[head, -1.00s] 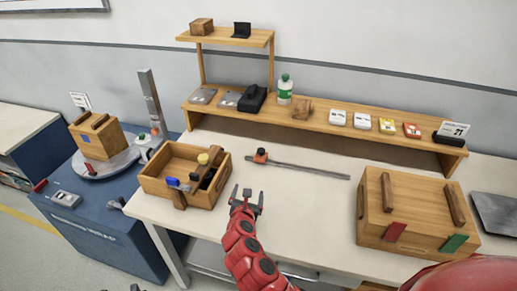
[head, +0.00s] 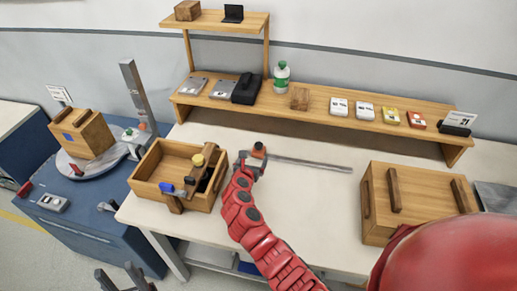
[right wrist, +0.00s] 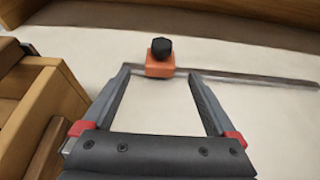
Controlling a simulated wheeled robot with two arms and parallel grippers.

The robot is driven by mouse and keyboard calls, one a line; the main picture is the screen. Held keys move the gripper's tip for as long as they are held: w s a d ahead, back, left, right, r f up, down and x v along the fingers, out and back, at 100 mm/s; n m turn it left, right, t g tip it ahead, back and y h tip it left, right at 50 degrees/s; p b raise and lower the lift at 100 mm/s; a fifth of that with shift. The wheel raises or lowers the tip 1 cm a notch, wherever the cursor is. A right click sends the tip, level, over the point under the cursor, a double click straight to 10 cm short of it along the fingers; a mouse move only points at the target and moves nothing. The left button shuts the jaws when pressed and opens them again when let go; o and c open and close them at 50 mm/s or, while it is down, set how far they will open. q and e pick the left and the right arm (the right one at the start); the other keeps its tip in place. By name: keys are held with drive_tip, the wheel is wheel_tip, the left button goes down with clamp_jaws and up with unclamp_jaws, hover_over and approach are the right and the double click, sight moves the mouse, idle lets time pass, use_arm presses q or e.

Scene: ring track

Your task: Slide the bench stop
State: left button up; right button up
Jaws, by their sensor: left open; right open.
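The bench stop is an orange block with a black knob (right wrist: 160,58), seated on a thin grey metal rail (head: 310,164) on the bench. It is near the rail's left end in the head view (head: 258,150). My right gripper (head: 251,160) is open at the stop. In the right wrist view its two fingertips (right wrist: 160,72) stand left and right of the orange block, with a gap on each side. The head view partly hides the stop behind this gripper. My left gripper (head: 120,275) is open and empty at the bottom left, away from the bench top.
An open wooden box (head: 148,188) stands just left of my right gripper. A closed wooden box (head: 425,190) is on the right. A shelf (head: 330,114) with a bottle and small items runs behind the rail. The bench between the rail and front edge is clear.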

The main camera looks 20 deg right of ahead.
sight(258, 150)
drive_tip(key=x, duration=0.7)
drive_tip(key=shift+f+b, duration=0.1)
drive_tip(key=shift+b, duration=0.3)
drive_tip(key=shift+b+x, duration=0.3)
drive_tip(key=shift+x, duration=0.75)
drive_tip(key=shift+d, duration=0.1)
clamp_jaws()
